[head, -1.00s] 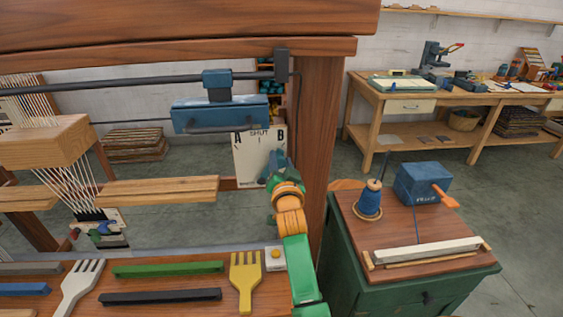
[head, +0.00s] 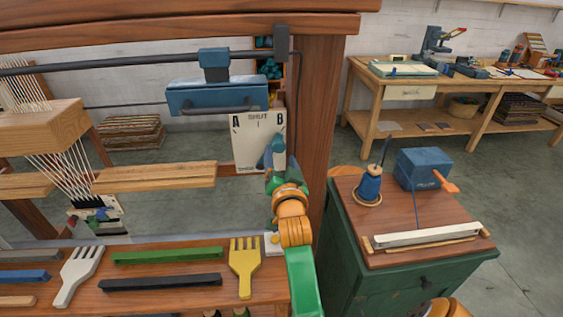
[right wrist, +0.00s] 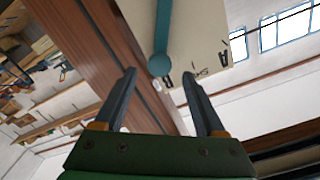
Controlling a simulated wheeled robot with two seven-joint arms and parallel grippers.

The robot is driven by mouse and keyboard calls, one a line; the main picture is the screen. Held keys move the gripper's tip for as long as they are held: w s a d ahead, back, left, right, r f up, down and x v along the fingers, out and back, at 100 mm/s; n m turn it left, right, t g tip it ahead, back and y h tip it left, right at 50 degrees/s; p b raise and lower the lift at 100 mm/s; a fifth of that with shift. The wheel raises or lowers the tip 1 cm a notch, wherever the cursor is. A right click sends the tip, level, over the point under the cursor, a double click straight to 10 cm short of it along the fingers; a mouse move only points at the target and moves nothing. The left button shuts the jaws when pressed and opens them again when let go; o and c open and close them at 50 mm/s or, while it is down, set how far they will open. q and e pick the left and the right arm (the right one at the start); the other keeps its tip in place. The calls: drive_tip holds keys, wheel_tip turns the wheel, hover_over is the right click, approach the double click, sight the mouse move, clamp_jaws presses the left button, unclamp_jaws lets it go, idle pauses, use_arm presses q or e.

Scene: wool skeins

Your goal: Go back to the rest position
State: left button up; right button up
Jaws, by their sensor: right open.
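My right gripper (head: 277,172) is in front of the cream plate (head: 250,145) marked A, SHUT and B, at its lower right near the wooden post. In the right wrist view, the jaws (right wrist: 159,76) are open with nothing held. A teal lever (right wrist: 162,30) with a round knob shows beyond and between the fingertips, in front of the plate (right wrist: 200,40). In the head view the lever (head: 279,148) stands on the right side of the plate, under the B, its lower end hidden by my gripper.
The thick loom post (head: 310,120) stands close to my right arm. A shelf below holds a yellow fork (head: 244,268), a white fork (head: 78,275) and several bars. At right, a green cabinet (head: 360,270) carries a blue cone (head: 369,187) and a blue box (head: 425,168).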

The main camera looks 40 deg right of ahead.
drive_tip(key=shift+s+a, duration=0.3)
drive_tip(key=shift+s, duration=0.25)
drive_tip(key=s+a+f+n+g+y, duration=0.35)
drive_tip(key=a+f+n, duration=0.2)
drive_tip(key=f, duration=0.55)
drive_tip(key=s+a+f+n+g+y, duration=0.25)
drive_tip(key=s+a+f, duration=0.2)
drive_tip(key=s, duration=0.25)
drive_tip(key=s+a+f+n+g+y, duration=0.1)
drive_tip(key=s+a+f+n+g, duration=0.2)
drive_tip(key=s+f, duration=0.3)
drive_tip(key=s+a+f+n+g+y, duration=0.2)
drive_tip(key=s+a+f+n+g, duration=0.1)
drive_tip(key=s, duration=0.5)
wheel_tip(320, 180, down, 16)
drive_tip(key=s+g, duration=0.1)
drive_tip(key=s, duration=0.1)
drive_tip(key=s+d+f+g, duration=0.1)
drive_tip(key=s+d+f, duration=0.1)
drive_tip(key=s+f, duration=0.8)
drive_tip(key=shift+s+f+n, duration=0.15)
drive_tip(key=shift+s+n, duration=0.15)
drive_tip(key=shift+s, duration=0.75)
